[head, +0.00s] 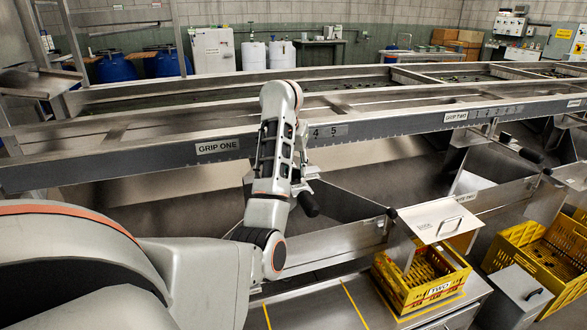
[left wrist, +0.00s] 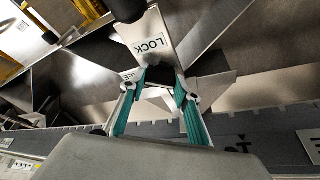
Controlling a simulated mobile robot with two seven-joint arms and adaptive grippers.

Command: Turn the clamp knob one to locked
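In the left wrist view the teal fingers of my left gripper (left wrist: 160,80) lie against both sides of a dark block, which I take as the clamp knob (left wrist: 158,73). It sits beside a pale plate marked LOCK (left wrist: 152,40). The knob's turn angle is hard to read, as the fingers hide part of it. In the head view my arm comes in from the left and hides most of that gripper (head: 302,186) under the GRIP ONE rail (head: 220,147). A black handle (head: 308,204) shows just below it. My right gripper is in neither view.
The long metal rail and sloped steel chutes (head: 345,245) surround my forearm closely. A second black handle (head: 391,213) sticks out to the right.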

